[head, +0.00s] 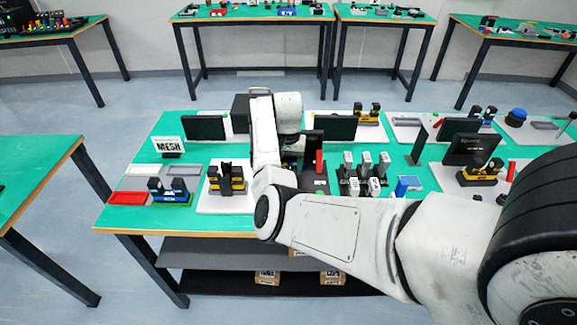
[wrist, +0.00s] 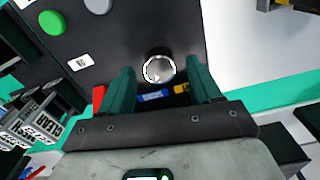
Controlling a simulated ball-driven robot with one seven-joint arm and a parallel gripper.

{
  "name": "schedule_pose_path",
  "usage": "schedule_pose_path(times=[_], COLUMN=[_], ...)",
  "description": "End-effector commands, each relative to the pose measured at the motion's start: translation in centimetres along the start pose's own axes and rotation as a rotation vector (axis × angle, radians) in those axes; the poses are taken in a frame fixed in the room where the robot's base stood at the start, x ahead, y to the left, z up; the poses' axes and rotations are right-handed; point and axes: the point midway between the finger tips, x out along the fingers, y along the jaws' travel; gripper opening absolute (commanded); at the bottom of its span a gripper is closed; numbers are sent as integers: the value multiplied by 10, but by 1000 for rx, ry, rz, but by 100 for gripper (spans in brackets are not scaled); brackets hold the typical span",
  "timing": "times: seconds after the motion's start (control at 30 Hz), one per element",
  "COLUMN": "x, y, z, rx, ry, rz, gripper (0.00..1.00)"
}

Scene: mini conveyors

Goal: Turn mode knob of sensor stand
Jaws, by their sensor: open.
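A round silver knob (wrist: 159,69) with a light rim sits on the dark panel (wrist: 125,35) in the wrist view. My gripper (wrist: 160,82) is open. Its two dark green fingers stand to the left and right of the knob, with gaps on both sides. I cannot tell whether the fingertips reach down to the knob's height. In the head view my own arm covers the gripper and the knob.
On the dark panel are a green button (wrist: 51,22), a grey button (wrist: 97,6) and a white label (wrist: 80,62). In the head view, several grey-capped posts (head: 365,160) stand to the right of my wrist, and a black-and-yellow device (head: 228,182) stands left.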

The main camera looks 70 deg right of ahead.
Motion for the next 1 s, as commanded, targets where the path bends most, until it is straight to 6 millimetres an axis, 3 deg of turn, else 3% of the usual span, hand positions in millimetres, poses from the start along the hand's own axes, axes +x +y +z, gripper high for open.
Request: schedule_pose_path(times=[0.4,1.0], x=[9,9], y=[0,0], z=[0,0], rx=[1,1], ry=[0,1], rz=[0,-1], gripper=[63,7])
